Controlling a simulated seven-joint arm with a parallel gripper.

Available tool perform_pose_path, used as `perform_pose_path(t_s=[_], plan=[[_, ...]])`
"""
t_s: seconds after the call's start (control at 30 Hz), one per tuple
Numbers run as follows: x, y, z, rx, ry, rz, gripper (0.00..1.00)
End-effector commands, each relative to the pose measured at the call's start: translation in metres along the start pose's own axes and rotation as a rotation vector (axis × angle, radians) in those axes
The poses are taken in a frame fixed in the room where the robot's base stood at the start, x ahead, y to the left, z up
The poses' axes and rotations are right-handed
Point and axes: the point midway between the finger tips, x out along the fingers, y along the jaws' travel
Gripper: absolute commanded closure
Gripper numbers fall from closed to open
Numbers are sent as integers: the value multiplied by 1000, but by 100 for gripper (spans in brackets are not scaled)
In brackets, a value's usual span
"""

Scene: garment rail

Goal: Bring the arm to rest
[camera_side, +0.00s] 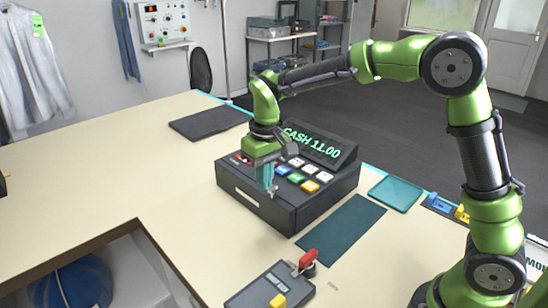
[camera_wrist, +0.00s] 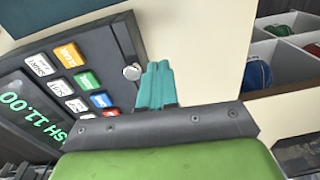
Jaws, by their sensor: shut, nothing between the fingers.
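My gripper (camera_side: 268,186) has teal fingers and points down, in front of the key panel of a dark cash register (camera_side: 285,207) in the side view. In the wrist view the gripper's fingers (camera_wrist: 156,82) lie together, with nothing between them, beside the register's silver lock (camera_wrist: 132,72). My green and black arm is stretched out from the right, bent at its elbow. The register's display (camera_side: 319,143) reads "CASH 11.00". Whether the fingertips touch the register cannot be told.
A dark green mat (camera_side: 341,227) and a teal tray (camera_side: 396,193) lie right of the register. A grey box with a red lever (camera_side: 306,260) is at the front. A black flat pad (camera_side: 209,122) lies behind. The cream counter (camera_side: 120,165) is clear at left.

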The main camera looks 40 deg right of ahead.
Motion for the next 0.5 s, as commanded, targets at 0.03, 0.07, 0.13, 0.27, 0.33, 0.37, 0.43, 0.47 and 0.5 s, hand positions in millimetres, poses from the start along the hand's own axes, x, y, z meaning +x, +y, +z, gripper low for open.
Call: perform_pose_path(t_s=[0.03,0.07,0.13,0.27,0.33,0.37,0.43,0.47,0.5], plan=[[-10,4,13,19,26,-19,100],[-15,7,20,31,43,-32,100],[-26,13,38,61,84,-59,100],[-47,24,76,119,173,-113,100],[-56,30,98,153,225,-142,100],[-59,33,107,167,247,-153,100],[-65,39,128,197,302,-179,100],[-67,41,137,211,324,-189,100],[-69,44,148,226,356,-202,100]])
